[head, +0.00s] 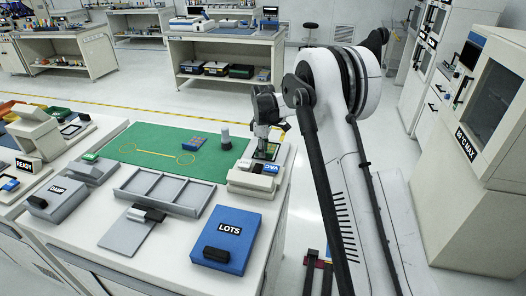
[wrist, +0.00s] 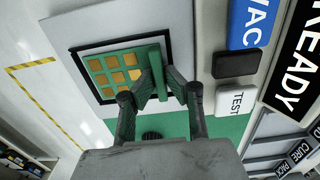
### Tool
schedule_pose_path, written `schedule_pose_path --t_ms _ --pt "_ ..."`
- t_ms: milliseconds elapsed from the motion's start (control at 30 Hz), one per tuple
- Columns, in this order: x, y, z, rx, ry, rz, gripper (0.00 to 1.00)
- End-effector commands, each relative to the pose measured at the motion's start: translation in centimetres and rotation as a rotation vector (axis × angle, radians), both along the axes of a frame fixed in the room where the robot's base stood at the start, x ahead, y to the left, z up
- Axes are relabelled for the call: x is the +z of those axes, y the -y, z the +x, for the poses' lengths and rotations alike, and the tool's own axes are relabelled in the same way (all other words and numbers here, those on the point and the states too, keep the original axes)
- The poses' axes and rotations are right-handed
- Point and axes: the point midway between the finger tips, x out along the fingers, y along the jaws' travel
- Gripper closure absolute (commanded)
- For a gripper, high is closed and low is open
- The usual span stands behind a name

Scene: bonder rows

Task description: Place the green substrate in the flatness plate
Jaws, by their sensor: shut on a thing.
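The green substrate (wrist: 113,70) carries a grid of gold pads and shows in the wrist view. It lies within the black square outline of the light grey plate (wrist: 75,27), which I take to be the flatness plate. My gripper (wrist: 161,82) is shut on the substrate's green raised edge, at its right side in this view. I cannot tell whether the substrate rests on the plate or is slightly above it. In the head view my gripper (head: 266,150) is low over the VAC station (head: 251,180), and hides most of the substrate there.
A blue LOTS box (head: 226,250), a grey divided tray (head: 165,190) and a DAMP box (head: 58,200) stand on the bench. The green mat (head: 150,140) is mostly clear, with a small blue pad and a grey cylinder.

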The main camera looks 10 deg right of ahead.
Motion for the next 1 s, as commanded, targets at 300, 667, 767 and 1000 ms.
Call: schedule_pose_path --t_ms 300,667,767,1000 --pt "-0.2 0.0 0.0 0.000 0.000 0.000 0.86" --pt "-0.1 0.0 0.0 0.000 0.000 0.000 0.71" --pt "0.2 0.0 0.0 0.000 0.000 0.000 0.71" --pt "3.7 0.0 0.0 0.000 0.000 0.000 0.71"
